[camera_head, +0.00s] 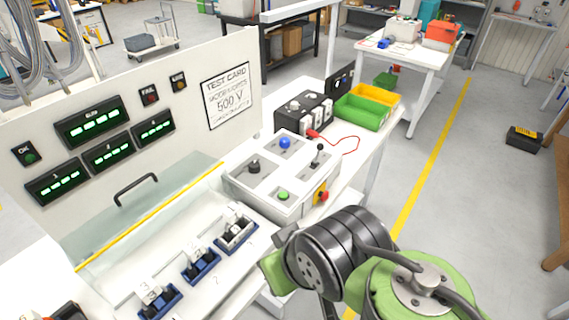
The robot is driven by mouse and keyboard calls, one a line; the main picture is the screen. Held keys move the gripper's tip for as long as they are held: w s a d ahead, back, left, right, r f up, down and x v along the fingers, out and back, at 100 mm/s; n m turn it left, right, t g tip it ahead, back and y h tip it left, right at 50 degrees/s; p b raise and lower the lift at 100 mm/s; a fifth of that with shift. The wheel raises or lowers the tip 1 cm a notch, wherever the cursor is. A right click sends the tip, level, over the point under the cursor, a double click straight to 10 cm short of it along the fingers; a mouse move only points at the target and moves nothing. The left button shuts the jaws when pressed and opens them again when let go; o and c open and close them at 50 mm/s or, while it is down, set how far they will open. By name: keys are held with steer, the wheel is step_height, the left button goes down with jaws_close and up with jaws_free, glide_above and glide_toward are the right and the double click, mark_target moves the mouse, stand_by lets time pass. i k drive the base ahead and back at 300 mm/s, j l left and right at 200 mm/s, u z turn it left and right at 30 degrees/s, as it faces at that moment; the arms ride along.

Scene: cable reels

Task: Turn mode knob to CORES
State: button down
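A grey control box (245,190) stands on the white bench, right of the panel with the displays. A black knob (254,167) sits on its left plate; it may be the mode knob, but its labels and pointer are too small to read. The same box carries a blue button (285,143), a black lever (317,155), a green button (284,195) and a red-and-yellow emergency stop (321,196) on its side. My arm's dark and green links are at lower right, in front of the bench. My gripper's fingers do not show.
A black instrument box (303,112) with a red lead stands behind the control box, beside green (361,112) and yellow (378,97) bins. A clear hinged cover (150,205) and blue-based fixtures (236,229) are at left. Open floor lies at right.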

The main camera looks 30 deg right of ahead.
mark_target(254, 167)
steer(key=i+l+u, duration=0.25)
steer(key=l, duration=0.2)
steer(key=l+u, duration=0.2)
steer(key=l, duration=0.25)
steer(key=i+l+u, duration=0.1)
steer(key=l+u, duration=0.15)
steer(key=l, duration=0.25)
